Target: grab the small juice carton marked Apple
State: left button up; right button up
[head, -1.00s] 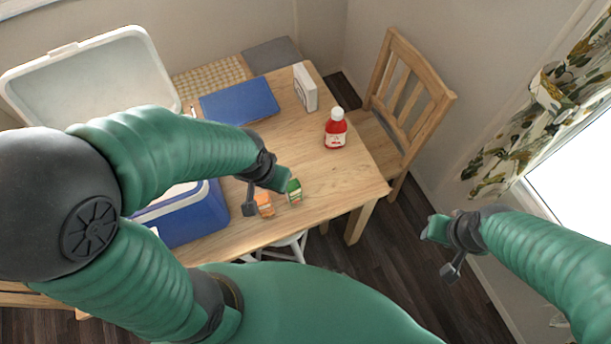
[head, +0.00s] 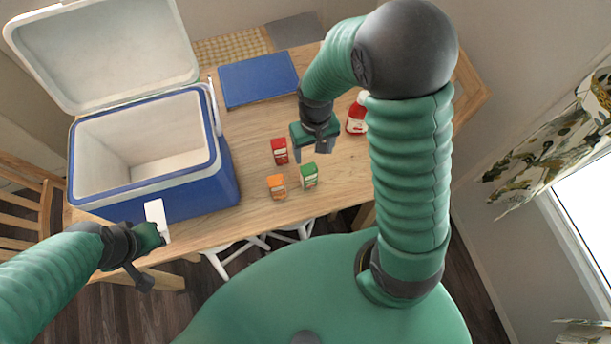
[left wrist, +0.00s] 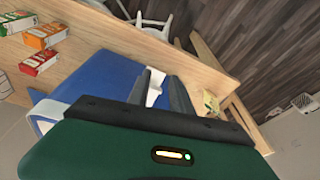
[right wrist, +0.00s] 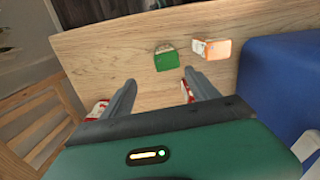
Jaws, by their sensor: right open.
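Three small juice cartons stand on the wooden table: a green one (head: 309,176), an orange one (head: 277,187) and a red one (head: 279,151). The lettering is too small to read; only the green colour suggests Apple. My right gripper (head: 312,152) is open and empty above the table, close to the red and green cartons. In the right wrist view the green carton (right wrist: 165,58) lies beyond the fingertips, the orange carton (right wrist: 212,48) to its right; the red one (right wrist: 186,90) is partly hidden by a finger. My left gripper (head: 155,240) is open at the cooler's front, away from the cartons.
A blue cooler (head: 203,205) with its lid raised stands at the table's left, a white piece (head: 156,220) at its front. A blue flat item (head: 258,80) lies at the back. A red bottle (head: 356,117) is partly hidden behind my right arm. White stools (head: 235,255) stand below the table edge.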

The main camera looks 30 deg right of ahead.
aim_at(305, 169)
jog(key=f, duration=0.2)
jog(key=a+f, duration=0.1)
jog(key=f, duration=0.1)
jog(key=a+f, duration=0.1)
jog(key=shift+a+f, duration=0.15)
jog(key=shift+f, duration=0.25)
jog(key=shift+a+f, duration=0.2)
jog(key=shift+f, duration=0.15)
jog(key=f, duration=0.1)
jog(key=d+f, duration=0.1)
jog(key=f, duration=0.3)
jog(key=shift+s+d+f, duration=0.15)
jog(key=shift+s, duration=0.1)
jog(key=shift+d+f, duration=0.2)
jog(key=shift+f, duration=0.05)
jog(key=shift+a, duration=0.15)
jog(key=shift+a+r, duration=0.2)
jog(key=shift+a, duration=0.25)
jog(key=c, duration=0.7)
jog(key=shift+d, duration=0.1)
jog(key=c, duration=0.5)
pick_arm(q)
jog(key=shift+s+a+f, duration=0.15)
jog(key=shift+a, duration=0.7)
pick_arm(e)
jog(key=shift+d, duration=0.2)
grip_shut()
pick_arm(q)
jog(key=shift+a, duration=0.1)
